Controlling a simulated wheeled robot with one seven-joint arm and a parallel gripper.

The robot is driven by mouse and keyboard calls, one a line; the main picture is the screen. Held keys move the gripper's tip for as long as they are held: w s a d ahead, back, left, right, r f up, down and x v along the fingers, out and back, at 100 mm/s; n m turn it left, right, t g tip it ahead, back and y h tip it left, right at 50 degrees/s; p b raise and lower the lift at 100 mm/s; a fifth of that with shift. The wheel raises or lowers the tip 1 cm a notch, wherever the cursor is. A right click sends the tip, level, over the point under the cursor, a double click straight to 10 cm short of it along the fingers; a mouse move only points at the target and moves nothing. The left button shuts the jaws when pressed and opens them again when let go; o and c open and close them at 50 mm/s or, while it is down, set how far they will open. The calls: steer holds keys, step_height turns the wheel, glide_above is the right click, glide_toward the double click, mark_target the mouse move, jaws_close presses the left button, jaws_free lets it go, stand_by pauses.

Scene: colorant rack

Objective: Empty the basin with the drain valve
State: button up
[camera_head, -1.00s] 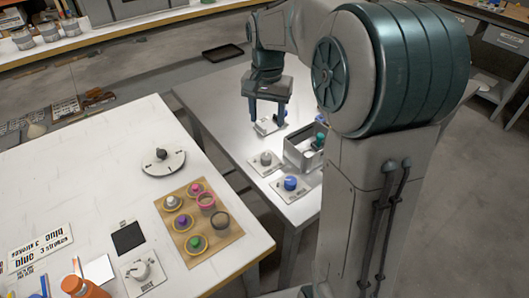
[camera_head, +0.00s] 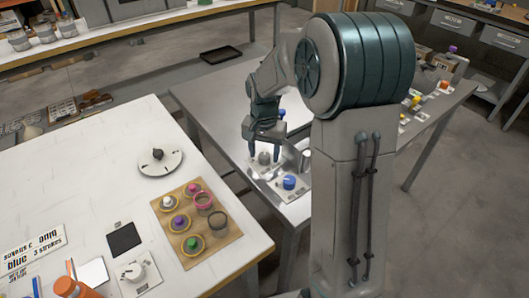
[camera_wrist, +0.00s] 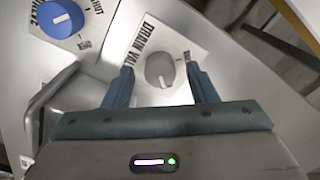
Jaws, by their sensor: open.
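The drain valve is a grey round knob (camera_wrist: 160,70) on a white plate (camera_wrist: 186,42) lettered "DRAIN VA…", seen in the wrist view. In the head view the same grey knob (camera_head: 264,157) shows just below my gripper (camera_head: 266,142). My gripper (camera_wrist: 162,88) is open, with one blue-grey finger on each side of the knob in the wrist view. Whether the fingers touch the knob I cannot tell. The basin is mostly hidden behind my arm; a metal rim (camera_wrist: 42,108) shows at the left of the wrist view.
A blue knob (camera_head: 289,182) on its own plate sits close to the drain valve and also shows in the wrist view (camera_wrist: 60,18). A wooden board (camera_head: 222,237) with several coloured pots lies on the white table (camera_head: 75,185). The metal table's far left part is clear.

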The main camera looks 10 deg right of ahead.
steer(key=shift+f, duration=0.15)
steer(key=c, duration=1)
steer(key=shift+o, duration=0.2)
steer(key=shift+n, duration=0.4)
steer(key=n+p, duration=0.1)
steer(key=n, duration=0.2)
steer(key=shift+n, duration=0.4)
steer(key=n+p, duration=0.1)
steer(key=n, duration=0.3)
steer(key=shift+n, duration=0.3)
steer(key=n+p, duration=0.1)
steer(key=n, duration=0.3)
steer(key=shift+p, duration=0.4)
steer(key=shift+w+n+p, duration=0.1)
steer(key=shift+n+p, duration=0.6)
steer(key=shift+n, duration=1.5)
